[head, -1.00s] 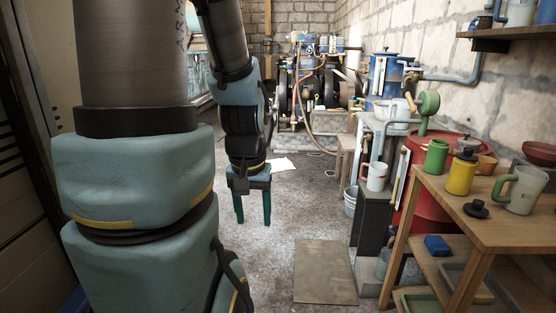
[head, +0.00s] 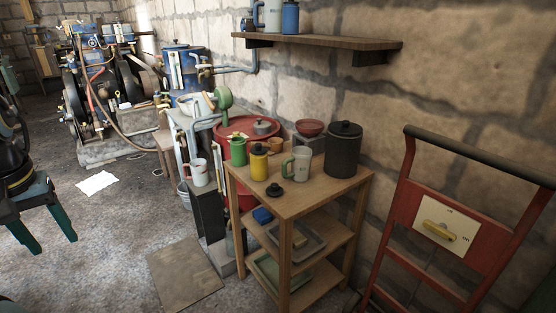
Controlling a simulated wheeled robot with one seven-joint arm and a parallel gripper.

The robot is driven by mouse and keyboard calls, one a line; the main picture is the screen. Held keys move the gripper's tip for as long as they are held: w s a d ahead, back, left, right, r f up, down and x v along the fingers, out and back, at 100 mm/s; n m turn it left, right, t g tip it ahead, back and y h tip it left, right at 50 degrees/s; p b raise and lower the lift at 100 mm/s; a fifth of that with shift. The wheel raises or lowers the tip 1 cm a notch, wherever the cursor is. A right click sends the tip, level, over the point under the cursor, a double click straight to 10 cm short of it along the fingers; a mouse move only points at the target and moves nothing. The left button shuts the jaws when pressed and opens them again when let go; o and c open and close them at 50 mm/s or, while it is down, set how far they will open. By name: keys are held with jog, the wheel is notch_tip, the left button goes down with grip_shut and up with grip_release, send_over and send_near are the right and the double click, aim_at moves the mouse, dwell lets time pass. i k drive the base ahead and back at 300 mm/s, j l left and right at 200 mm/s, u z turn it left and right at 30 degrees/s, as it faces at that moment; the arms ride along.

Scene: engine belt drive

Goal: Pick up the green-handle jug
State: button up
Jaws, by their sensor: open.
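A pale grey jug with a green handle (head: 301,164) stands upright on the top of a wooden shelf stand (head: 326,185). Its handle is on its left side. A small black lid (head: 274,190) lies on the top in front of it. My gripper (head: 54,244) is at the left edge of the head view, fingers pointing down. It is open and empty, well apart from the stand.
Near the jug stand a yellow canister (head: 259,163), a green mug (head: 238,151), a bowl (head: 310,128) and a black lidded pot (head: 343,150). A white mug (head: 198,173) stands left of the stand. A red hand truck (head: 453,225) is at right.

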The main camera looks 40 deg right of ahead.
aim_at(301, 159)
jog(key=i+l+z, duration=0.1)
jog(key=i+z, duration=0.6)
jog(key=i, duration=0.15)
jog(key=i+j+z, duration=0.1)
jog(key=i+z, duration=0.3)
